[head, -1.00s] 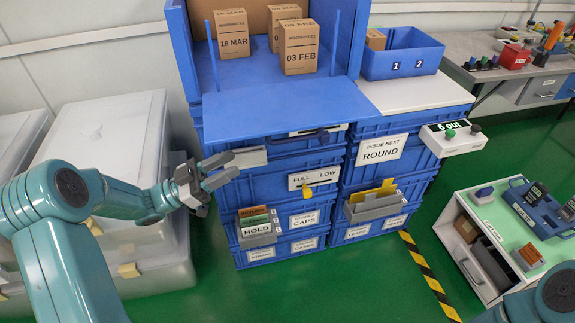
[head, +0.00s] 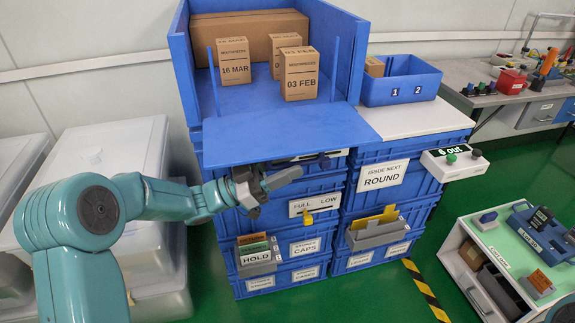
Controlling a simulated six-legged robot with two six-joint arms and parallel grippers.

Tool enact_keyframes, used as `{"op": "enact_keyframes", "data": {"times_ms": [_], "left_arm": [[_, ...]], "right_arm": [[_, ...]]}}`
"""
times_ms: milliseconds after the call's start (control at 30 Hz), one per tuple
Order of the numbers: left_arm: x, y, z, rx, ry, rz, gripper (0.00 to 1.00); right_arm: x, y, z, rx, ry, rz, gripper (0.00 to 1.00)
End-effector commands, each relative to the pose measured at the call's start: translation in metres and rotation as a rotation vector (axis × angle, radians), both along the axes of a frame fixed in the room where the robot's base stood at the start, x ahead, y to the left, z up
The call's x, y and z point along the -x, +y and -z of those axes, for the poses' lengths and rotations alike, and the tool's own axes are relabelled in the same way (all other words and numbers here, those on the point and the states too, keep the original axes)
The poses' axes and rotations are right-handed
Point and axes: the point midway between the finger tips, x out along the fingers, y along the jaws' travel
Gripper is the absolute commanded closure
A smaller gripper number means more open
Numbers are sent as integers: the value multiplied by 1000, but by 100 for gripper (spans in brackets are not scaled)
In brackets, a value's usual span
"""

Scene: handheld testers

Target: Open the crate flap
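The blue crate (head: 345,55) stands on top of the stack with its front open. Its flap, a flat blue panel (head: 285,135), sticks out from the crate's front edge, lowered about level. Cardboard boxes such as the 03 FEB box (head: 299,75) show inside. My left gripper (head: 280,178) is below the flap's front edge, by the face of the stack. A grey finger points right; the other finger is not clear, and I see nothing held. Whether it touches the flap or stack I cannot tell. My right gripper is out of view.
Under the flap are blue drawers with a FULL LOW label (head: 315,204) and a HOLD bin (head: 258,254). A blue two-compartment bin (head: 405,80) stands right of the crate. A white cart (head: 470,262) is at lower right. Green floor lies between.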

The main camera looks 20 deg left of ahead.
Motion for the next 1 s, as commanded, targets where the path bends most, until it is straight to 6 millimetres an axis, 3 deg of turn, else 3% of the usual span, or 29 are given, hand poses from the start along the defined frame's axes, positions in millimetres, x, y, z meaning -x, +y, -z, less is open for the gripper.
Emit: {"op": "enact_keyframes", "data": {"times_ms": [333,400,467,633,833,1000], "left_arm": [[-2,-4,-2,0,1,0,61],[-2,-4,-2,0,1,0,84],[-2,-4,-2,0,1,0,100],[-2,-4,-4,3,5,1,100],[1,-6,-32,79,119,1,100],[1,-6,-35,112,168,0,100]], "right_arm": [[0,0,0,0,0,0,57],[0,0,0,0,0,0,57],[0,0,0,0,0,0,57],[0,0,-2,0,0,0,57],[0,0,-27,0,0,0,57],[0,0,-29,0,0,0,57]]}}
